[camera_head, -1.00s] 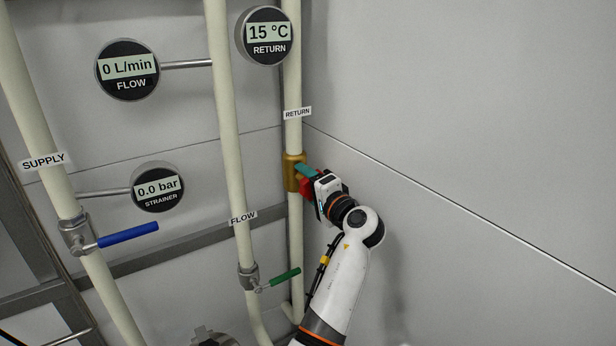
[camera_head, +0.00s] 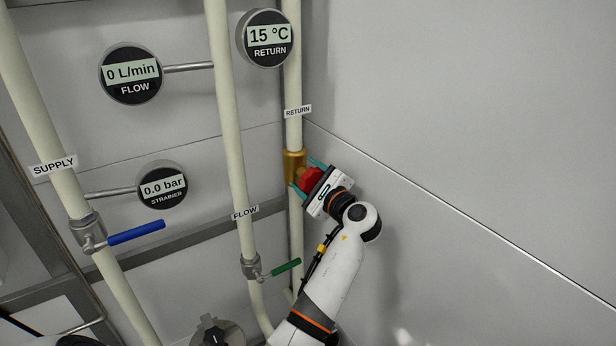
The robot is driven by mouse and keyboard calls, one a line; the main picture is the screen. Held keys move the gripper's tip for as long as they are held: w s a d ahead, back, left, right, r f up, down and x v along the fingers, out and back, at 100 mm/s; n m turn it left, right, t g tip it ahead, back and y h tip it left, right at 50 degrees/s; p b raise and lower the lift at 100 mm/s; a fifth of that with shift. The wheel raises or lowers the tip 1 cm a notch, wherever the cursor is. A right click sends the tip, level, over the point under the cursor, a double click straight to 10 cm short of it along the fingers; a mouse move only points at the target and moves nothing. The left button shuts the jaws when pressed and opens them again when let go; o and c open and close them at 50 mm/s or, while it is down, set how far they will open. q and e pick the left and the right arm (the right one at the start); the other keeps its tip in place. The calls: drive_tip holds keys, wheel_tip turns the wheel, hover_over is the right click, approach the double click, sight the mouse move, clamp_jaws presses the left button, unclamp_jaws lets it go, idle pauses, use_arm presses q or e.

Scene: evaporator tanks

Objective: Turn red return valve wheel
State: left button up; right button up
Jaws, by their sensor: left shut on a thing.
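The red return valve wheel (camera_head: 311,178) sits on a brass valve body (camera_head: 292,165) on the pipe labelled RETURN. My left gripper (camera_head: 304,176) is at the wheel, with one teal finger above it and one below it. It is shut on the wheel. The wheel is partly hidden by the gripper. My left arm comes up from the bottom of the view. My right gripper is not in view.
The flow pipe (camera_head: 231,130) with a green lever (camera_head: 286,268) stands left of my arm. The supply pipe (camera_head: 62,185) has a blue lever (camera_head: 137,232). Gauges read 0 L/min flow, 0.0 bar strainer and 15 °C return. A grey wall (camera_head: 480,130) lies close on the right.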

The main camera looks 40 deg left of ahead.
use_arm(q)
drive_tip(key=m, duration=0.5)
drive_tip(key=shift+w+r+m, duration=0.15)
drive_tip(key=shift+r+m, duration=0.15)
drive_tip(key=shift+r, duration=0.05)
drive_tip(key=m, duration=0.4)
drive_tip(key=shift+w, duration=0.1)
drive_tip(key=m, duration=0.5)
drive_tip(key=shift+w+m, duration=0.15)
drive_tip(key=shift+m, duration=0.25)
drive_tip(key=shift+f+m, duration=0.1)
drive_tip(key=shift+m, duration=2.1)
drive_tip(key=o, duration=0.9)
drive_tip(key=shift+o, duration=0.3)
drive_tip(key=shift+w+f, duration=0.1)
drive_tip(key=shift+f, duration=0.1)
